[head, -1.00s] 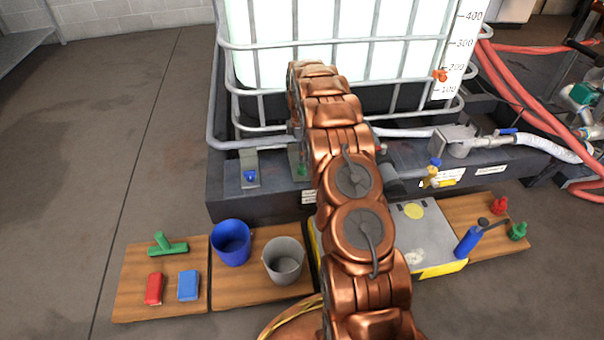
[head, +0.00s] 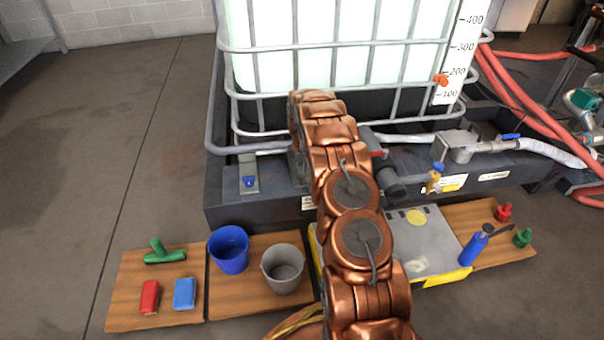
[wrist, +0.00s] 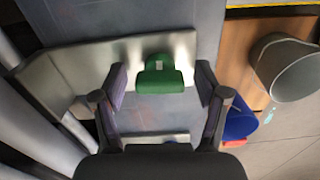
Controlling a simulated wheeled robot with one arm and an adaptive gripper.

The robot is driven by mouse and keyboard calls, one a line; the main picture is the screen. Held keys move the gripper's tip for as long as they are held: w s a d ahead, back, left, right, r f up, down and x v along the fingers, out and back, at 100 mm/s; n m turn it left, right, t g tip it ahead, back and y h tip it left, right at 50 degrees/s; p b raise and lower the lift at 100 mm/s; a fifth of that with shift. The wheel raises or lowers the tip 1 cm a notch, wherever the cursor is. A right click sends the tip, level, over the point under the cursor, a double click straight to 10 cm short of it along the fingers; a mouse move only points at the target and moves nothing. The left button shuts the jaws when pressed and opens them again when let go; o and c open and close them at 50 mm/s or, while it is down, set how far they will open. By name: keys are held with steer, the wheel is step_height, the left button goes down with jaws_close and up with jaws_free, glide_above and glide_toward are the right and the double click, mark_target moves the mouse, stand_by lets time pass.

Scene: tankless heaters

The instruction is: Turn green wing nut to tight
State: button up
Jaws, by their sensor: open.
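The green wing nut (wrist: 163,75) sits on a grey metal plate (wrist: 100,62) in the wrist view. My gripper (wrist: 161,82) is open, with one finger on each side of the green wing nut and a gap on both sides. Whether the fingertips reach down to the nut's height I cannot tell. In the head view my arm hides the green wing nut and the gripper. A blue wing nut (head: 249,182) sits on a similar plate to the left.
A caged white tank (head: 330,45) stands on a dark base. In front lie wooden boards with a blue bucket (head: 229,250), a grey bucket (head: 283,268), a red block (head: 149,297) and a blue block (head: 185,293).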

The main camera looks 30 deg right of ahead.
steer(key=c, duration=1.2)
steer(key=shift+o, duration=0.2)
steer(key=shift+r+m+p, duration=0.15)
steer(key=shift+m+p, duration=0.15)
steer(key=shift+p, duration=0.25)
